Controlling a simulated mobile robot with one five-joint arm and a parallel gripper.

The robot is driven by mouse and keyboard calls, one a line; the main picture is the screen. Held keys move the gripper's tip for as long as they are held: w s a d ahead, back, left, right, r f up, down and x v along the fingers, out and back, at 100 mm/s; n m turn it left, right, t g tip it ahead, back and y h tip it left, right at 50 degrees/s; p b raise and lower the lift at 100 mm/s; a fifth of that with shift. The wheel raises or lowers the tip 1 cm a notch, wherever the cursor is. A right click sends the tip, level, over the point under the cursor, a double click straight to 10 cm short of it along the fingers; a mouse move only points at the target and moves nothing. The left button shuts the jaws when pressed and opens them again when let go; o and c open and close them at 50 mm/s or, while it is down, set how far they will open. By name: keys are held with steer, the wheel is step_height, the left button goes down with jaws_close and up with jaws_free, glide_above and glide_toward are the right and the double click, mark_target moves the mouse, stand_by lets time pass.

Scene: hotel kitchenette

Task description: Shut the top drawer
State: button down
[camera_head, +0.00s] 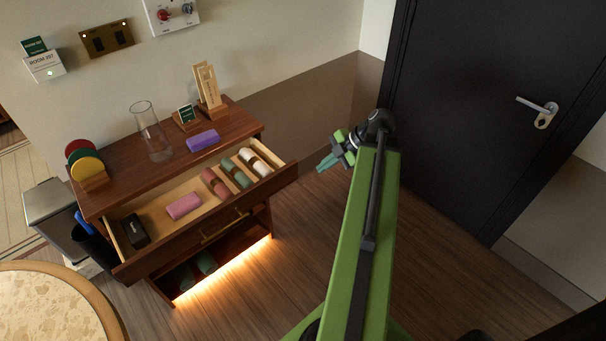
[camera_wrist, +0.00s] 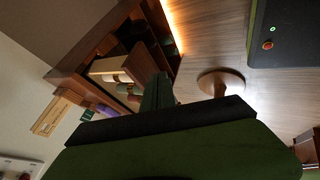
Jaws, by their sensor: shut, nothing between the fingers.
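The top drawer (camera_head: 287,176) of the brown wooden cabinet is pulled well open. It holds a dark box (camera_head: 134,231), a pink block (camera_head: 184,205) and several rolled cloths (camera_head: 237,173). My gripper (camera_head: 323,164) is shut and empty, in the air to the right of the drawer's right end and apart from it. In the wrist view, my gripper's fingers (camera_wrist: 157,92) show in front of the cabinet, with the open drawer (camera_wrist: 110,66) behind them. The drawer's handle is not clearly told apart from the lower one.
On the cabinet top (camera_head: 115,190) stand a glass vase (camera_head: 152,135), a purple block (camera_head: 203,140), coloured discs (camera_head: 85,160) and a wooden card holder (camera_head: 208,90). A round table (camera_head: 50,285) is at lower left. A dark door (camera_head: 490,100) is at right. Floor before the cabinet is clear.

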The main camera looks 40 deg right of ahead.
steer(key=b, duration=0.9)
glide_toward(289, 181)
step_height(289, 181, down, 5)
steer(key=s+a, duration=0.2)
steer(key=w, duration=0.1)
steer(key=w+r+p, duration=0.1)
steer(key=w, duration=0.2)
steer(key=shift+w+d+r+p, duration=0.1)
steer(key=shift+d+r+p, duration=0.1)
steer(key=shift+r+p, duration=0.15)
